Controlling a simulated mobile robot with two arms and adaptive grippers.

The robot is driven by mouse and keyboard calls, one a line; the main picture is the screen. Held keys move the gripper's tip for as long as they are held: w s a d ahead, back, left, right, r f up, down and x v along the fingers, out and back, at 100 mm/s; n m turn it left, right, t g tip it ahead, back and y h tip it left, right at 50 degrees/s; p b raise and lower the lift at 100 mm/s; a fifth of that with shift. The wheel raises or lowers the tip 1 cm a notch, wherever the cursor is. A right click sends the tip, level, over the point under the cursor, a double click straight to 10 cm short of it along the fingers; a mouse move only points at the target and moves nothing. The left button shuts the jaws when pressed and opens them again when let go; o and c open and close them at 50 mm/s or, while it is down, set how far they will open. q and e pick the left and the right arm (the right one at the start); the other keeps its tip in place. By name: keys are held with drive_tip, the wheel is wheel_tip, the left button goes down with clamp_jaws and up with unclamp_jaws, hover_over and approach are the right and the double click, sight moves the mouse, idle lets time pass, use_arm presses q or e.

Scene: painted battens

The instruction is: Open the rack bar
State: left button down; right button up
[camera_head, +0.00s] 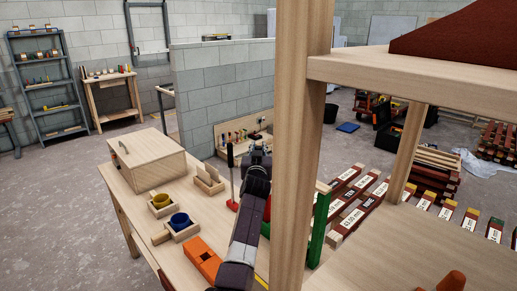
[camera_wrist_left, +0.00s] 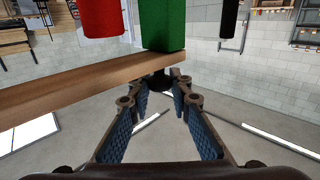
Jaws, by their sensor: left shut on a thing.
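The rack bar (camera_wrist_left: 80,87) is a pale wooden strip crossing the left wrist view, with its right end at my fingertips. My left gripper (camera_wrist_left: 158,82) is shut on the bar near that end. In the head view my left gripper (camera_head: 258,158) is over the bench, left of a thick wooden post, and the bar is mostly hidden there. A green batten (camera_wrist_left: 162,25) and a red batten (camera_wrist_left: 102,17) are just beyond the bar in the wrist view. The green batten also stands upright in the head view (camera_head: 319,230). My right gripper is not in view.
The wooden post (camera_head: 296,130) and shelf (camera_head: 430,75) block much of the head view. The bench holds a wooden box (camera_head: 148,158), a blue cup (camera_head: 180,221), a yellow cup (camera_head: 161,201) and an orange block (camera_head: 203,258). Labelled battens (camera_head: 355,215) lie to the right.

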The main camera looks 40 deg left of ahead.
use_arm(q)
drive_tip(key=shift+d+r, duration=0.1)
drive_tip(key=shift+r, duration=0.35)
drive_tip(key=s+d+r+m+t+b, duration=0.1)
drive_tip(key=d+r+m+t+b, duration=0.35)
drive_tip(key=r, duration=0.55)
drive_tip(key=d+r+m+t+b, duration=0.1)
drive_tip(key=d+r+m+t, duration=0.2)
drive_tip(key=d+r+m, duration=0.35)
drive_tip(key=s+d+r+m+t+h+b, duration=0.1)
drive_tip(key=d+r+m+t+h, duration=0.1)
drive_tip(key=d+r+m+h, duration=0.2)
drive_tip(key=s+d+r+m+t+h+b, duration=0.1)
drive_tip(key=d+r+m+t+h, duration=0.2)
drive_tip(key=d+m+h, duration=0.8)
drive_tip(key=shift+d+r+m+b, duration=0.5)
drive_tip(key=shift+d+m, duration=0.8)
drive_tip(key=shift+d, duration=3.45)
drive_tip(key=shift+r+t, duration=0.1)
drive_tip(key=shift+t, duration=0.15)
drive_tip(key=c, duration=1.8)
unclamp_jaws()
drive_tip(key=shift+a, duration=0.15)
